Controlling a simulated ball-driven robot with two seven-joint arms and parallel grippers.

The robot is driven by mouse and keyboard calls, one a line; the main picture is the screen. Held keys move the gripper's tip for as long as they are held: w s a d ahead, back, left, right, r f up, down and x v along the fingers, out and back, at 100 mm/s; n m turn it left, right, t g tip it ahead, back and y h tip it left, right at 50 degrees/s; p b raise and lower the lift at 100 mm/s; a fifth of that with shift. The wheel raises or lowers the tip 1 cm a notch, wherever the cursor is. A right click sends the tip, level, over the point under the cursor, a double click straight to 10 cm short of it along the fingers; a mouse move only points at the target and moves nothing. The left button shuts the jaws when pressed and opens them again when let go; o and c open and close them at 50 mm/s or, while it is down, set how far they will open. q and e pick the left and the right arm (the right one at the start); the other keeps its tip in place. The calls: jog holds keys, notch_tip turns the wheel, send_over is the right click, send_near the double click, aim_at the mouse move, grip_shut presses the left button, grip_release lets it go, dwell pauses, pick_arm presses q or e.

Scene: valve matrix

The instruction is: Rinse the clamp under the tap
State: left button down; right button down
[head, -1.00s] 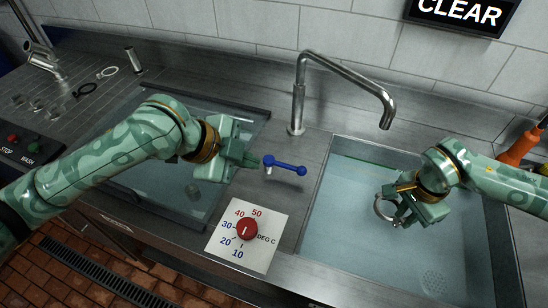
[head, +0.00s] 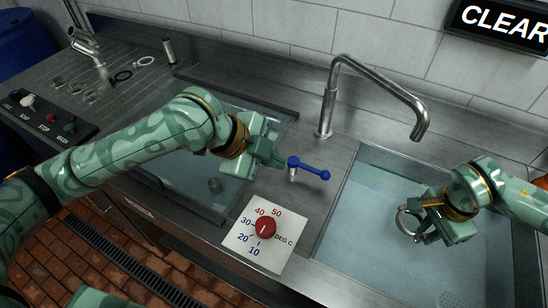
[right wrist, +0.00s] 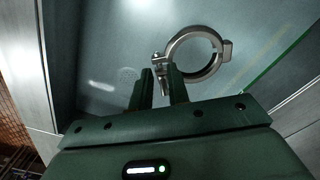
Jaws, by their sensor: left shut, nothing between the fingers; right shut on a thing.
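In the head view the clamp (head: 402,222) is over the right basin, in front of and below the tap spout. The tap (head: 345,62) is a bent steel pipe, and I see no water coming from it. A blue lever (head: 310,168) stands on the counter left of the basin. My left gripper (head: 284,163) is shut and empty, its tips beside the lever's left end; I cannot tell if they touch.
The right basin (head: 362,180) has a drain at the bottom. A red temperature dial (head: 265,228) sits on a white plate in front of the lever. A CLEAR sign (head: 510,20) hangs above.

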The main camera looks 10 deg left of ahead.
jog(key=s+d+r+p, duration=0.3)
jog(key=s+r+p, duration=0.1)
jog(key=p, duration=0.2)
dwell(0.3)
dwell(1.2)
